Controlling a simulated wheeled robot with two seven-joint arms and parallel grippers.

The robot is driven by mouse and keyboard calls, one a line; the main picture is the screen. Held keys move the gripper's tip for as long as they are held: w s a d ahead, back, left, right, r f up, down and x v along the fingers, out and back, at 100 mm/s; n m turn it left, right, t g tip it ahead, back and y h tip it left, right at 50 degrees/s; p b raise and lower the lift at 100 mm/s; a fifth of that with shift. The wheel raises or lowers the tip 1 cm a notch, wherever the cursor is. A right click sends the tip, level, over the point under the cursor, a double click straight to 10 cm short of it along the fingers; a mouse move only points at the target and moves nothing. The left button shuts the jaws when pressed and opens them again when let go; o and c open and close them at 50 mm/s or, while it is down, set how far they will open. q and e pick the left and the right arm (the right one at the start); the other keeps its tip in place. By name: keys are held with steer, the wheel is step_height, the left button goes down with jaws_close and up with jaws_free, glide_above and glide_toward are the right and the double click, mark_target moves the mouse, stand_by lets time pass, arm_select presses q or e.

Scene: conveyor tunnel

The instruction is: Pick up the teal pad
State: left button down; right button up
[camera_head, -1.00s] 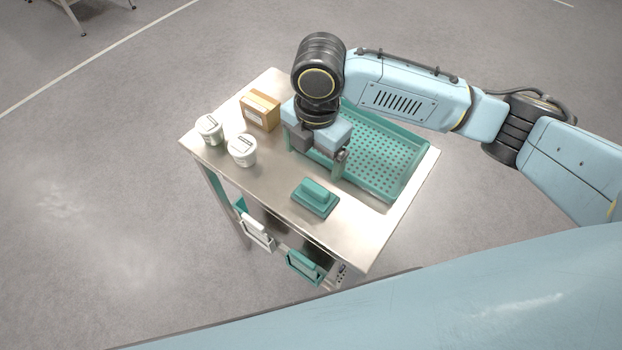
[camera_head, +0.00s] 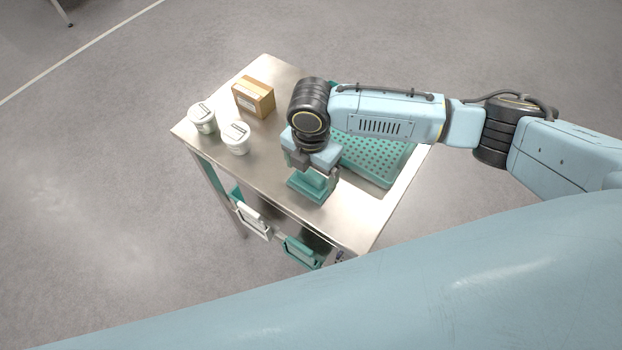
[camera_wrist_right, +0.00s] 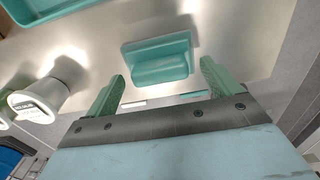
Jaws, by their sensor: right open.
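The teal pad (camera_head: 309,186) lies on the metal table and has a raised grip block on a flat base. It also shows in the right wrist view (camera_wrist_right: 158,60), ahead of the fingers and between their lines. My right gripper (camera_head: 312,178) is over the pad in the head view and partly covers it. In the right wrist view the right gripper (camera_wrist_right: 163,84) is open and empty, with one finger to each side of the pad and a gap before it. My left gripper is not in view.
A teal perforated tray (camera_head: 378,160) stands right of the pad. A cardboard box (camera_head: 254,97) and two white tubs (camera_head: 203,119), (camera_head: 236,139) stand on the left of the table (camera_head: 262,172). White and teal frames (camera_head: 302,252) hang at the front edge.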

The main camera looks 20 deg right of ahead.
mark_target(311, 173)
steer(key=shift+f, duration=0.8)
steer(key=shift+c, duration=0.4)
steer(key=c, duration=1)
steer(key=shift+r, duration=0.15)
step_height(311, 173, up, 10)
steer(key=shift+f+p, duration=0.1)
steer(key=shift+p, duration=0.25)
